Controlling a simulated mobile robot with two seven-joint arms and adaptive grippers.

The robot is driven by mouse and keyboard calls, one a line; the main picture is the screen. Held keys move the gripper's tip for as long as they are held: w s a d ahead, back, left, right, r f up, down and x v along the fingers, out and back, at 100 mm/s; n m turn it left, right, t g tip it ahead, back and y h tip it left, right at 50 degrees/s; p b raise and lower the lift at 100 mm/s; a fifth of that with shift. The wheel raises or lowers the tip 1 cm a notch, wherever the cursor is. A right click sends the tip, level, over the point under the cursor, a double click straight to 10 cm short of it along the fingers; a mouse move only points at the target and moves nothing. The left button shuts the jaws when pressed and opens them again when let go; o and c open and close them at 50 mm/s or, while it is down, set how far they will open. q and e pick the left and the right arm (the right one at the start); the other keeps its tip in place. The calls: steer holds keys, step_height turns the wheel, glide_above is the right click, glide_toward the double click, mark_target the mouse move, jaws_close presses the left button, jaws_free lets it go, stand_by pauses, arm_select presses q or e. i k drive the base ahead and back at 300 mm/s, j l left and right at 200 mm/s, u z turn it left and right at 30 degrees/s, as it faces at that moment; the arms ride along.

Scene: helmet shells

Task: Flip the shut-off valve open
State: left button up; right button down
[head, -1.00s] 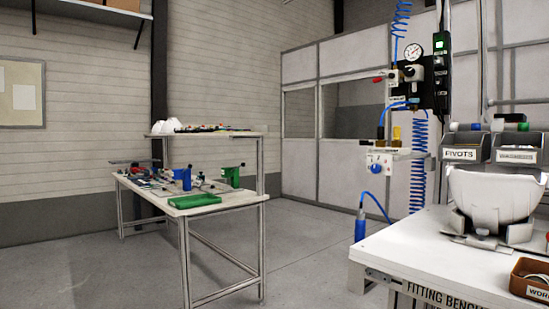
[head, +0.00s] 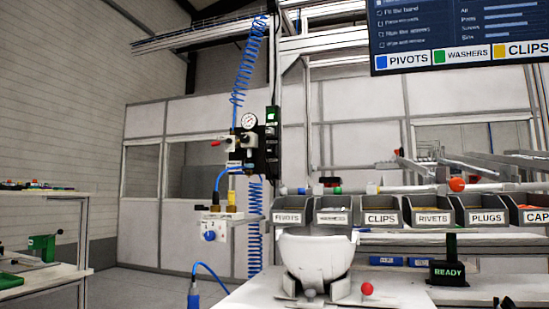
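The air panel (head: 262,150) hangs on an upright post left of centre in the head view. A round pressure gauge (head: 249,120) sits at its top. A small red handle (head: 215,143) sticks out to the left of a pale valve body; it looks like the shut-off valve's lever, roughly level, but its exact setting is too small to tell. Below is a white box with a blue knob (head: 209,236). Neither of my grippers is in view.
The fitting bench holds a white helmet shell (head: 315,256) in a cradle, a red ball knob (head: 367,289) and a black READY box (head: 454,269). Labelled bins (head: 381,213) line its back. A blue hose tool (head: 193,297) hangs at the bench's left. Another table (head: 45,275) stands far left.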

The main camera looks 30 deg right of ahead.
mark_target(229, 141)
steer(key=i+j+z, duration=0.65)
steer(key=j+z, duration=0.15)
steer(key=i+j+z, duration=0.1)
steer(key=j, duration=0.25)
steer(key=i+j+z, duration=0.1)
steer(key=j, duration=0.3)
steer(key=i+j+z, duration=0.1)
steer(key=j, duration=0.25)
steer(key=i, duration=0.1)
